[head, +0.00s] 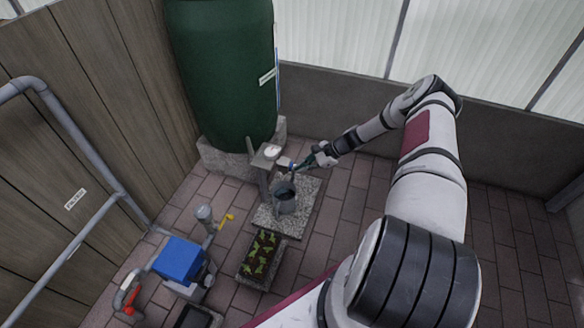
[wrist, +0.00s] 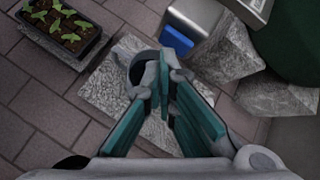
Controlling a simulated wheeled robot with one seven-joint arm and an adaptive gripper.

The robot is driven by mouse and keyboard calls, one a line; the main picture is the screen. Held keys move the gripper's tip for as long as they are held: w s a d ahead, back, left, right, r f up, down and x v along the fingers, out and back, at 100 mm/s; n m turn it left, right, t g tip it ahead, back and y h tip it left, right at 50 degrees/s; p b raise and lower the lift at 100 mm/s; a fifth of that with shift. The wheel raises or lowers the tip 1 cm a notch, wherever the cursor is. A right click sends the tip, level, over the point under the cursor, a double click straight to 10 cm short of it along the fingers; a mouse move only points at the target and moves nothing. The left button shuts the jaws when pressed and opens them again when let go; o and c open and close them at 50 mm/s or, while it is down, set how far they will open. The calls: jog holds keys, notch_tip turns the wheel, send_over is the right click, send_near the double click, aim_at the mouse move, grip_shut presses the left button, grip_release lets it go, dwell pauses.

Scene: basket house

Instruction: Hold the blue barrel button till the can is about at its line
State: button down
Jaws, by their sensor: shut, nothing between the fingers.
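The blue barrel button (wrist: 177,41) is a flat blue plate on a grey metal box by the barrel. My gripper (wrist: 164,62) is shut and empty, with its teal fingers together. Its tips lie just short of the button in the wrist view; I cannot tell if they touch it. In the head view my gripper (head: 298,165) is beside the box, above the can. The grey watering can (head: 285,199) stands upright on a speckled slab; in the wrist view the can (wrist: 138,68) is partly hidden by my fingers. Its line and water level cannot be made out.
The green barrel (head: 222,75) stands on stone blocks in the corner, with a blue strip (head: 277,65) up its side. A planter of seedlings (head: 262,256) is in front of the slab. A blue box (head: 179,258) and pipes are at left. Paving at right is clear.

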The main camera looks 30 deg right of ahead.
jog(key=shift+s+d, duration=0.2)
jog(key=shift+s, duration=0.15)
jog(key=s+d, duration=0.1)
jog(key=s, duration=0.1)
jog(key=s+d, duration=0.2)
dwell(0.6)
dwell(0.3)
